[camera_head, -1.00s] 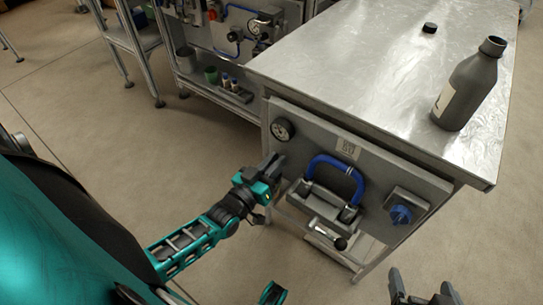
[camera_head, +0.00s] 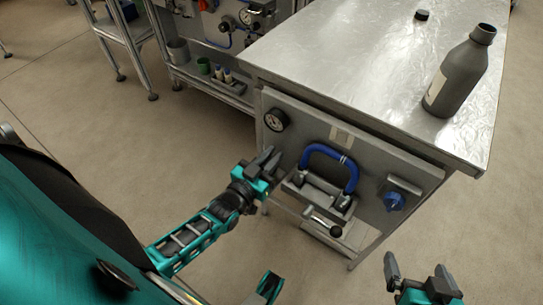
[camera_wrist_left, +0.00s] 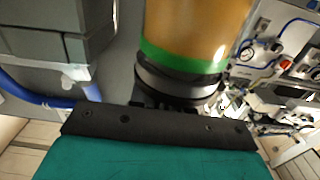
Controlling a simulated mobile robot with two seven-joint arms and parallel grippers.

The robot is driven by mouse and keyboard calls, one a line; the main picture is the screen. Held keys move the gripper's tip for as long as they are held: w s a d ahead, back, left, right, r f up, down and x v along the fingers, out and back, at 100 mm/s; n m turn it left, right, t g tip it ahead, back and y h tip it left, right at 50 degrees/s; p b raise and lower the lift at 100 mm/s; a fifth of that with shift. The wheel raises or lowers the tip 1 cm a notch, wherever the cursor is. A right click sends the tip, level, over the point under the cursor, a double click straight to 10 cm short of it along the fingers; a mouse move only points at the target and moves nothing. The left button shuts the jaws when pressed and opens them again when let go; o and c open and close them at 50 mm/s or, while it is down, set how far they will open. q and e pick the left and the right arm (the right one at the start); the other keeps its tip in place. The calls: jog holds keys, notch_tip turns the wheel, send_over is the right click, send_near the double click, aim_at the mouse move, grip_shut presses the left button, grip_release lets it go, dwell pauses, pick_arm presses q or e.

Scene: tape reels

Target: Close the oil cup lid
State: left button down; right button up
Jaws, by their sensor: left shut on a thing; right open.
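My left gripper (camera_head: 265,163) is low beside the left edge of the grey panel, just below the round gauge (camera_head: 276,120). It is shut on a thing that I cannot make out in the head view. In the left wrist view an amber cylinder (camera_wrist_left: 195,25) with a green band (camera_wrist_left: 180,57) and a dark ring (camera_wrist_left: 180,85) stands right at the gripper. I cannot tell whether this is the oil cup, or which part is its lid. My right gripper (camera_head: 415,275) is open and empty at the bottom right, apart from the panel.
The panel (camera_head: 370,170) carries a blue handle (camera_head: 350,170), a blue knob (camera_head: 393,201) and a black-ball lever (camera_head: 335,231). A grey bottle (camera_head: 460,75) and black cap (camera_head: 422,15) rest on the metal table (camera_head: 350,60).

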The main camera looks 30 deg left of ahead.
pick_arm(q)
jog(key=c, duration=1.2)
grip_release()
pick_arm(e)
jog(key=shift+d, duration=0.1)
pick_arm(q)
jog(key=shift+o, duration=0.2)
jog(key=shift+s, duration=0.1)
jog(key=s+a+p, duration=0.1)
jog(key=s+p, duration=0.1)
jog(key=s, duration=1)
jog(key=shift+s, duration=0.35)
pick_arm(e)
jog(key=shift+r, duration=0.95)
pick_arm(q)
jog(key=d+r+m+g+p, duration=0.1)
jog(key=d+r+g+p, duration=0.5)
jog(key=r+p, duration=0.3)
jog(key=shift+w+d+r+m+g+h, duration=0.3)
jog(key=shift+d+r+g+h, duration=0.1)
jog(key=shift+r+g, duration=0.25)
pick_arm(e)
jog(key=s+d+r, duration=0.1)
jog(key=d+r, duration=0.2)
jog(key=r, duration=0.2)
jog(key=shift+s+h, duration=0.2)
jog(key=shift+h, duration=0.2)
